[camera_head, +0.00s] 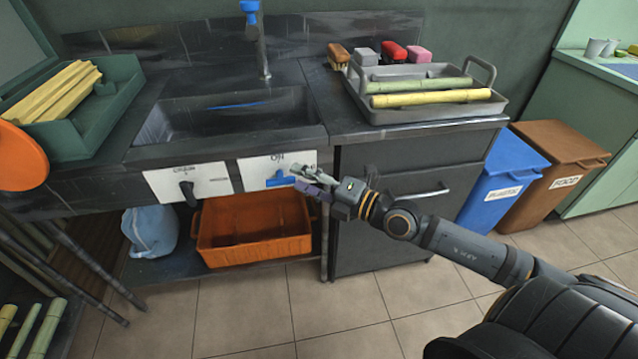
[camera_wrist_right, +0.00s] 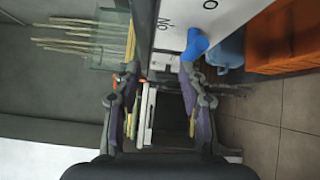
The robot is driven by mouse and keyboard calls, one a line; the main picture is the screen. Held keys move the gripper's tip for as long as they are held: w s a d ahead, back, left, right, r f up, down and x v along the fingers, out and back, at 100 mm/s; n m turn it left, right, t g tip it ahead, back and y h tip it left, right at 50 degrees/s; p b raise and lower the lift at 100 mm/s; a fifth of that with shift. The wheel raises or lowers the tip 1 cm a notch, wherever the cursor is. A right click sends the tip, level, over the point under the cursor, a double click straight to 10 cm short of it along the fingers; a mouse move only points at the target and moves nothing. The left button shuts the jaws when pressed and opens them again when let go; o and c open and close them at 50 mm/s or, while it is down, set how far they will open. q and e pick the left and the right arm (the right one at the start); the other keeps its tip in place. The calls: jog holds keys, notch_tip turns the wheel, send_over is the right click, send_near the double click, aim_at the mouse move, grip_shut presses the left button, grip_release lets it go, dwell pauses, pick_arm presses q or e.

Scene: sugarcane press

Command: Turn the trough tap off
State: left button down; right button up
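The trough tap shows as a blue handle (camera_head: 279,177) on a white lettered plate on the front of the sink counter. The same blue handle (camera_wrist_right: 195,45) shows at the top of the right wrist view, with part of the lettering beside it. My right gripper (camera_head: 306,181) is just right of the handle, in front of the plate's right end, and partly covers it. In the right wrist view its two purple-padded fingers (camera_wrist_right: 161,88) are spread apart with nothing held between them. The handle appears outside the fingers. My left gripper is not in view.
A second plate with a black drain handle (camera_head: 187,191) is to the left. An orange crate (camera_head: 255,250) sits on the shelf below. A grey tray (camera_head: 420,115) with cane stands on the counter at right. A metal faucet (camera_head: 263,50) rises behind the sink (camera_head: 170,105).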

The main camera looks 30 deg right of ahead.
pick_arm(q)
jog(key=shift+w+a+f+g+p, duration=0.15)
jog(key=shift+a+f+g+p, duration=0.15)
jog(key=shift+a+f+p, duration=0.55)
pick_arm(e)
jog(key=shift+s+d+f, duration=0.25)
jog(key=shift+s+d, duration=0.2)
jog(key=shift+s, duration=0.3)
jog(key=shift+s+d+f, duration=0.2)
jog(key=shift+s+d, duration=0.25)
jog(key=shift+s, duration=0.3)
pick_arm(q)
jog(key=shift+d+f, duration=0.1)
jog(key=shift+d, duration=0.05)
